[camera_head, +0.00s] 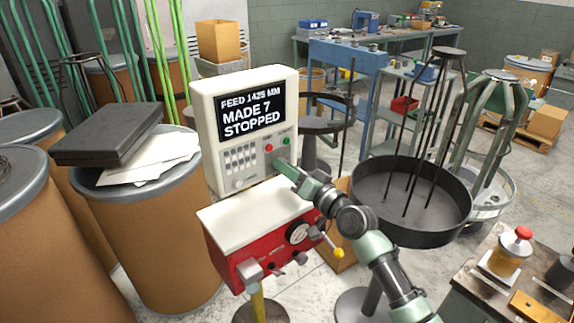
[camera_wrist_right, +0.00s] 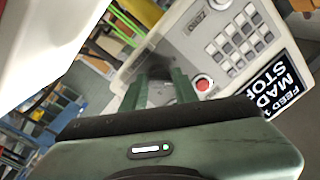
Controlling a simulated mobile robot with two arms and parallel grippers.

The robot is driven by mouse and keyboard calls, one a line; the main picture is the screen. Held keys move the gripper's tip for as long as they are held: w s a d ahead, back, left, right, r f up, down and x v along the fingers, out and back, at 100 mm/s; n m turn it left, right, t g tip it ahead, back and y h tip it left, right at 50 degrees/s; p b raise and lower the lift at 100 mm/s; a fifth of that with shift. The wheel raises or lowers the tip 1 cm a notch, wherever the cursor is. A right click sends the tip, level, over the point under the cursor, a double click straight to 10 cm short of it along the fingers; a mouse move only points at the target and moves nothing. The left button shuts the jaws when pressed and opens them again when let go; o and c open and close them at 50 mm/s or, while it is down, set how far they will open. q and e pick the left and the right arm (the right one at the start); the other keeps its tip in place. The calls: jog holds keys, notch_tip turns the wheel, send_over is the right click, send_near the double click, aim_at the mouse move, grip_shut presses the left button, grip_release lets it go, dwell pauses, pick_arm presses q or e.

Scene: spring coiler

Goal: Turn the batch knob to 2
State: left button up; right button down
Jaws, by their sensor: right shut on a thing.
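The coiler's pale control box (camera_head: 205,115) stands upright, with a screen (camera_head: 250,110) reading FEED 1425 MM, MADE 7, STOPPED. My right gripper (camera_head: 279,164) is at the lower right of its panel, just below a red button (camera_head: 268,148) and a green button (camera_head: 286,141). In the right wrist view my gripper's two green fingers (camera_wrist_right: 160,92) reach the panel beside the red button (camera_wrist_right: 203,84) and are shut on the batch knob. The knob is mostly hidden between them, and its setting cannot be read. My left gripper is not in view.
The red machine body (camera_head: 235,250) lies below. A dark round tray (camera_head: 440,215) with upright rods stands right. Brown drums (camera_head: 160,245) stand left.

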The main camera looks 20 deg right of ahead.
jog(key=shift+m+h+p, duration=0.3)
jog(key=shift+m+p, duration=1.2)
jog(key=shift+m, duration=2.5)
jog(key=shift+f, duration=0.15)
jog(key=c, duration=1.1)
grip_release()
jog(key=shift+d, duration=0.1)
jog(key=b+v, duration=0.1)
jog(key=v, duration=0.6)
jog(key=shift+s, duration=0.4)
jog(key=shift+d+f, duration=0.1)
jog(key=shift+f, duration=0.05)
